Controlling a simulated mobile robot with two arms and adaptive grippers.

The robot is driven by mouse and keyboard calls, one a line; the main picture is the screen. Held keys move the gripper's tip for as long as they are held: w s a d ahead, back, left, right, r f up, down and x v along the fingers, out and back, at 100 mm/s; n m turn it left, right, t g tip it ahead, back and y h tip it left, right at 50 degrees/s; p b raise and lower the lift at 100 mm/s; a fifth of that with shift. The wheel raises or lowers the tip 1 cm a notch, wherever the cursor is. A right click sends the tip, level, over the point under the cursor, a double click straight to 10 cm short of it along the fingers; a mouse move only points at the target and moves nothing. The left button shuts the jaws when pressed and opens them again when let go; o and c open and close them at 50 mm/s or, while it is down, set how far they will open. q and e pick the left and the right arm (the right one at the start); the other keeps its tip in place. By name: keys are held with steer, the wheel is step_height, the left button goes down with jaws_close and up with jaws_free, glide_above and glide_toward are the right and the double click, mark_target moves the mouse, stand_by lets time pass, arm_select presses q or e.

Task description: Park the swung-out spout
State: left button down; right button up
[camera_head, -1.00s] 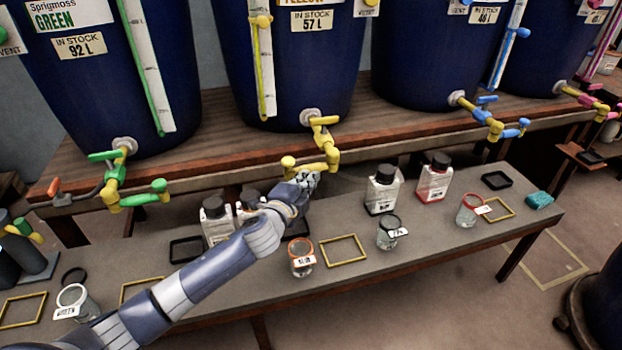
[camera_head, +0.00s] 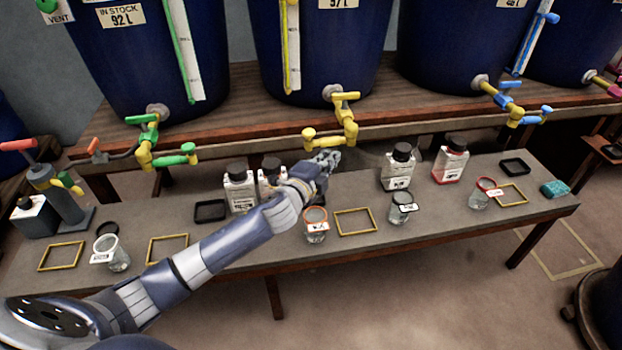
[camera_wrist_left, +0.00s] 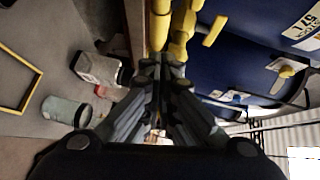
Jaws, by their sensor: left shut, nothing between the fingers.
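The yellow tap (camera_head: 346,113) sits low on the front of a blue vat. Its spout (camera_head: 328,137) reaches to the left, while the green (camera_head: 175,160) and blue (camera_head: 533,112) spouts reach to the right. My left gripper (camera_head: 329,157) is shut and empty, just below and in front of the yellow spout. In the left wrist view yellow tap parts (camera_wrist_left: 180,28) lie just past the fingertips (camera_wrist_left: 158,70); I cannot tell whether they touch. My right gripper is not in view.
On the lower bench below stand an orange-rimmed glass (camera_head: 316,226), a yellow frame (camera_head: 355,221), a black-capped bottle (camera_head: 398,167) and a red-collared bottle (camera_head: 450,160). Two bottles stand behind my left forearm. The upper shelf edge (camera_head: 240,140) runs behind the taps.

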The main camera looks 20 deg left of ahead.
arm_select(q)
steer(key=s+a, duration=0.2)
steer(key=s, duration=0.7)
steer(key=s+d+f+n+g, duration=0.1)
steer(key=s+f+n+g, duration=0.35)
steer(key=s, duration=0.65)
steer(key=s+d+f+n+g+y, duration=0.1)
steer(key=s+f+n+g, duration=0.4)
steer(key=s, duration=0.5)
steer(key=s+d+f+n+g, duration=0.2)
steer(key=s+f+n+g, duration=0.3)
steer(key=s, duration=0.6)
step_height(320, 180, down, 27)
steer(key=s, duration=0.3)
steer(key=s+a+p, duration=0.3)
steer(key=s+p, duration=1.2)
steer(key=p, duration=0.1)
steer(key=shift+s+a+r+g, duration=0.2)
steer(key=shift+s+r+g, duration=0.05)
steer(key=shift+r+g, duration=0.2)
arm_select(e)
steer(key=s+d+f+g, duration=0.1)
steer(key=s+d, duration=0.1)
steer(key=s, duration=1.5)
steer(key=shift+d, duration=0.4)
arm_select(q)
steer(key=shift+n, duration=0.25)
